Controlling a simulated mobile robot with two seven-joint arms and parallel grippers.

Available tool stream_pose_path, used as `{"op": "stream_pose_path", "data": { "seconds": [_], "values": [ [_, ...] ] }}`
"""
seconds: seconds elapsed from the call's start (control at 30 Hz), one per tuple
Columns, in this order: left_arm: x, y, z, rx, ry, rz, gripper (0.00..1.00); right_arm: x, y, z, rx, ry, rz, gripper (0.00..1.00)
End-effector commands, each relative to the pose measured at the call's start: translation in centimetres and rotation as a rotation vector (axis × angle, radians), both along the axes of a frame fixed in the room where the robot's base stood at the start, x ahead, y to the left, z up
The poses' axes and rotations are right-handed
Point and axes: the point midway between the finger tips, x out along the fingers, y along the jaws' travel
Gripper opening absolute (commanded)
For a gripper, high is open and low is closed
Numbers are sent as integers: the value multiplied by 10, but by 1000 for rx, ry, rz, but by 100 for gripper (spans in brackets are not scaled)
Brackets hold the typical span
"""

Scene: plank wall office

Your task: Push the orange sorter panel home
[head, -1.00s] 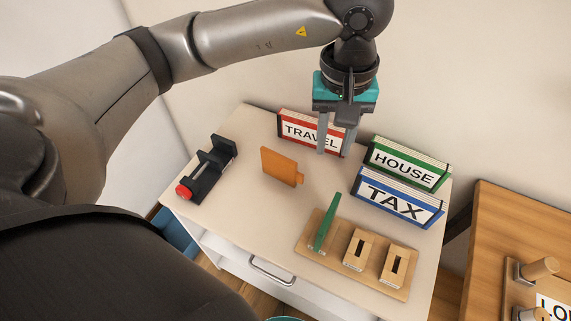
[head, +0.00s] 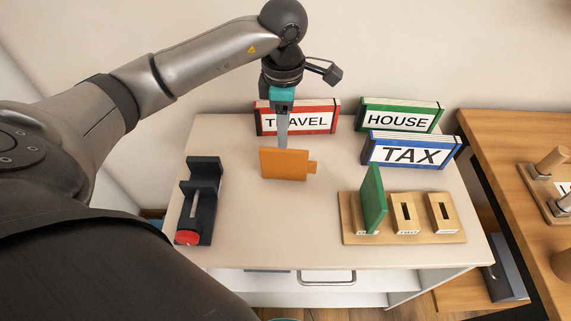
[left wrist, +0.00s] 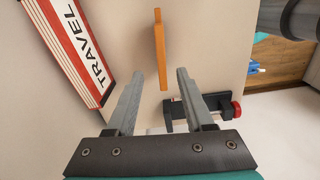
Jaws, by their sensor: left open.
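The orange panel (head: 284,164) stands upright on the cabinet top with its small tab to the right; it also shows in the left wrist view (left wrist: 160,50). My left gripper (head: 282,146) is open and points down at the panel's upper edge. In the left wrist view its fingertips (left wrist: 160,76) lie either side of the panel's line; I cannot tell whether they touch it. The wooden sorter base (head: 350,238) is at the front right. A green panel (head: 373,200) stands at its left slot; the middle block (head: 405,226) and right block (head: 442,226) show empty slots.
The TRAVEL binder (head: 325,105) is close behind the gripper. The HOUSE binder (head: 430,104) and TAX binder (head: 372,160) stand at the back right. A black holder with a red knob (head: 188,237) is at the left. The surface between panel and sorter is clear.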

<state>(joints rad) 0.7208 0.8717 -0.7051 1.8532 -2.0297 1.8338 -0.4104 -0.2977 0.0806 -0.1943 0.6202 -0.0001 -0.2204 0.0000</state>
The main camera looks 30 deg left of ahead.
Motion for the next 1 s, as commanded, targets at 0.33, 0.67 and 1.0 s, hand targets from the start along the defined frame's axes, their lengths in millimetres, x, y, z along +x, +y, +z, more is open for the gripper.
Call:
{"op": "stream_pose_path", "data": {
  "seconds": [0.33,0.67,1.0],
  "values": [
    [0,-1,-58,0,1,-2,52,3,-2,-11,-3,-6,1,50],
    [-1,-6,-95,-1,3,-3,52,4,-3,-19,-2,-11,2,50],
    [-1,-5,-113,0,-1,-5,52,16,-14,-21,-17,-29,4,50]
  ]
}}
